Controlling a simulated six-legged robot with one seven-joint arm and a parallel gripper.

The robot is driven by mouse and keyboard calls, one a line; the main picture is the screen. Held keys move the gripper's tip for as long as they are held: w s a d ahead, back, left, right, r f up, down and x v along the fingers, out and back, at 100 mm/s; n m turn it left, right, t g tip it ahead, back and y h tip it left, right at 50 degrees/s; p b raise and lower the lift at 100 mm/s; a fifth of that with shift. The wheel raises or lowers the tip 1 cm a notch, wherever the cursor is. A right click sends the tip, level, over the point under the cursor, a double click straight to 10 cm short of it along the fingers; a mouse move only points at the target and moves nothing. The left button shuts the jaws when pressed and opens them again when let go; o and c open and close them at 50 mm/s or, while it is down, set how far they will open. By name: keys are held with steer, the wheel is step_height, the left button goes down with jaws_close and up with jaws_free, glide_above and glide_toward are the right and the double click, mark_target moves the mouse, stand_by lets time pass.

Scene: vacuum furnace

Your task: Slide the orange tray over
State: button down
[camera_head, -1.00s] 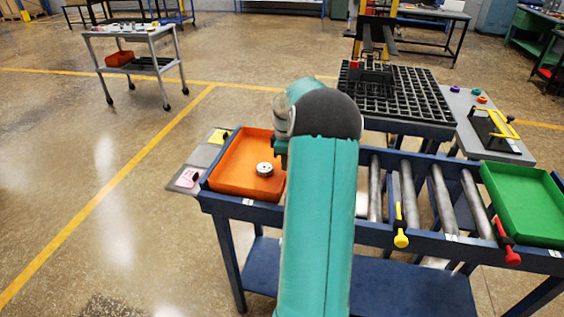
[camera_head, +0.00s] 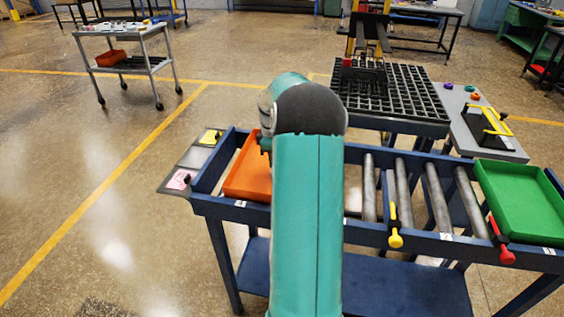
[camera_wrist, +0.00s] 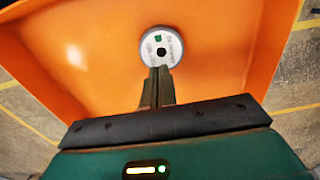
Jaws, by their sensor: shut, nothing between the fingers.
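The orange tray (camera_head: 245,176) sits at the left end of the blue roller table, partly hidden behind my teal arm in the head view. In the wrist view the orange tray (camera_wrist: 95,45) fills most of the picture. A round metal disc (camera_wrist: 161,47) with a dark centre hole and a green mark lies in it. My gripper (camera_wrist: 158,72) is shut and empty; its fingertips are over the tray, at the disc's near edge in the picture. I cannot tell whether they touch the disc or tray. The fingertips are hidden in the head view.
Bare rollers (camera_head: 404,192) lie right of my arm, with yellow (camera_head: 395,240) and red (camera_head: 506,256) handles along the front. A green tray (camera_head: 520,200) occupies the right end. A black grid table (camera_head: 392,98) stands behind. Pink and yellow notes lie on a side plate at left.

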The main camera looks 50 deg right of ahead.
step_height(320, 180, up, 8)
steer(key=s+d+m, duration=0.4)
steer(key=s+m, duration=0.3)
steer(key=m, duration=1.1)
steer(key=s+d+m, duration=0.3)
steer(key=s+m, duration=0.4)
steer(key=m, duration=1.1)
steer(key=w+a+f, duration=0.1)
steer(key=w+f, duration=0.2)
steer(key=f, duration=0.7)
steer(key=shift+w+a+f, duration=0.15)
steer(key=shift+w+a, duration=0.05)
